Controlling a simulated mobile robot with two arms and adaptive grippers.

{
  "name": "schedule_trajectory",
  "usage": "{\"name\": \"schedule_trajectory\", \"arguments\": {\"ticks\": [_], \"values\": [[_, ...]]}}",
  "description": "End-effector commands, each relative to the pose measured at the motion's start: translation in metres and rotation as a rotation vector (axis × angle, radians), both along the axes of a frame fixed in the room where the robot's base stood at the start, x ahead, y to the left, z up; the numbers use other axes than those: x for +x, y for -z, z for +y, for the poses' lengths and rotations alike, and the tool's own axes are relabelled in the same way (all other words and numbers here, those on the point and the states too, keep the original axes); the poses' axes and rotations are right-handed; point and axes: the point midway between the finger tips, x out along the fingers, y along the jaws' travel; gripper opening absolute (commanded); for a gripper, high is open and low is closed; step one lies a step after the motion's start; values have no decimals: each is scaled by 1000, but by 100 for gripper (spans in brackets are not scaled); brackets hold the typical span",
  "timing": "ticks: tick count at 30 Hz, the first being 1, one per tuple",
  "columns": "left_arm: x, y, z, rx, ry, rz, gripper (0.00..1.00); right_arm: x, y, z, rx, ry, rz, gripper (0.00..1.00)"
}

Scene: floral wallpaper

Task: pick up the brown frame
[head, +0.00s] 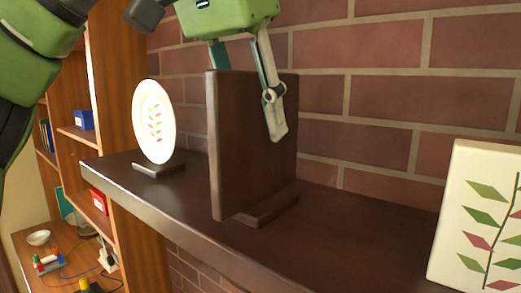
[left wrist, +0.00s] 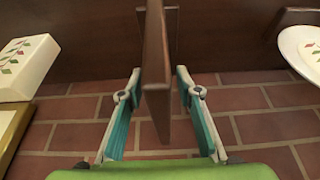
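The brown frame (head: 228,145) is a dark upright panel on a small stand on the shelf, in the middle of the head view. My left gripper (head: 248,115) is over its top edge, pointing down. One finger lies in front of the frame's right-hand face; the other is mostly hidden behind the panel. In the left wrist view the frame (left wrist: 156,60) shows edge-on between the two fingertips (left wrist: 158,75), with a small gap seen on each side. The gripper looks open around the frame; contact is not clear. My right gripper is out of view.
The dark shelf (head: 330,230) carries a white oval plate (head: 154,122) on a stand at left and a white leaf-pattern panel (head: 480,215) at right. A brick wall (head: 390,100) stands close behind. A wooden bookcase (head: 110,90) is at left.

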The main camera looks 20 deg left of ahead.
Motion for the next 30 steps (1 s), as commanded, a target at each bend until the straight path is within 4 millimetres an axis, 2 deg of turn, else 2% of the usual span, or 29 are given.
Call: {"name": "schedule_trajectory", "arguments": {"ticks": [3,7,30], "values": [[6,14,-2,1,1,4,32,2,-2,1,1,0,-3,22],[8,21,-3,-1,0,1,32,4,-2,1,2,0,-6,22],[9,26,-3,-1,-1,1,32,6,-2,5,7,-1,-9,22]]}}
